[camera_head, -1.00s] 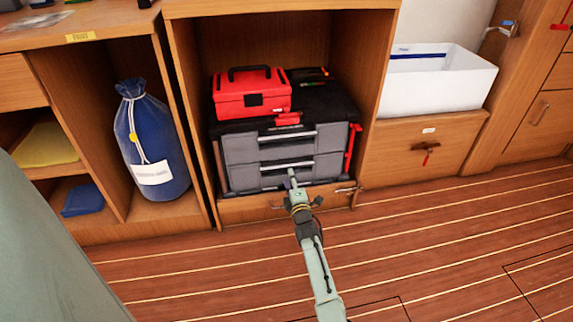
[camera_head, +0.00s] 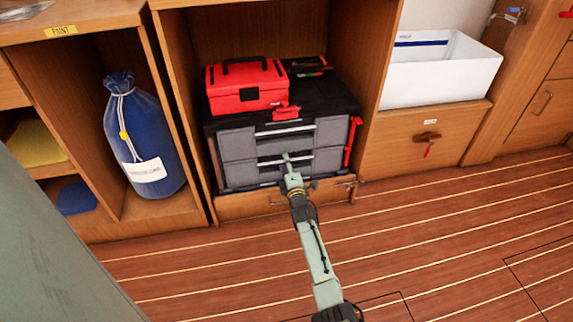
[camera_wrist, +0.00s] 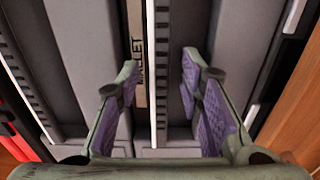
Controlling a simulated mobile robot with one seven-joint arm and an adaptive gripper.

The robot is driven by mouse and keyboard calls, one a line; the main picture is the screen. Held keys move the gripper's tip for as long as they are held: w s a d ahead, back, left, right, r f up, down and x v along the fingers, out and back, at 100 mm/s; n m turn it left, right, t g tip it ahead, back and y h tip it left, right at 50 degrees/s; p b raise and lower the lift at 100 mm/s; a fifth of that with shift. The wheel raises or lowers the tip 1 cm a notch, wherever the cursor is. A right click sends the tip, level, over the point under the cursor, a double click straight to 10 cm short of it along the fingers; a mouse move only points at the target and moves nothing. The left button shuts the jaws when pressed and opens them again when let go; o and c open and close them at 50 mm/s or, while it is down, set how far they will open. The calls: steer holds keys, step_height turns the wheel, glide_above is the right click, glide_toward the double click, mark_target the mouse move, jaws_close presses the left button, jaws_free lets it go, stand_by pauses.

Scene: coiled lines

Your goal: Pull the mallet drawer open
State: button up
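The lower grey drawer (camera_head: 238,176) of the black tool chest is shut and has a silver bar handle (camera_head: 268,162). In the wrist view, a label ending in "LLET" (camera_wrist: 138,70) sits beside this handle (camera_wrist: 153,125). My gripper (camera_head: 287,157) is at the lower drawer's front, by the handle. In the wrist view, my gripper (camera_wrist: 160,72) is open, with one finger on each side of the handle and label. Gaps show between the fingers and the handle; fingertip contact with the drawer front is unclear.
The upper grey drawer (camera_head: 237,145) is shut. A red toolbox (camera_head: 242,96) sits on the chest. The wooden cabinet's side walls flank the chest closely. A blue bag (camera_head: 146,130) stands left, a white bin (camera_head: 440,75) right. The striped floor (camera_head: 430,240) in front is clear.

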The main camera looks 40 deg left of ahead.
jaws_close()
stand_by(0.7)
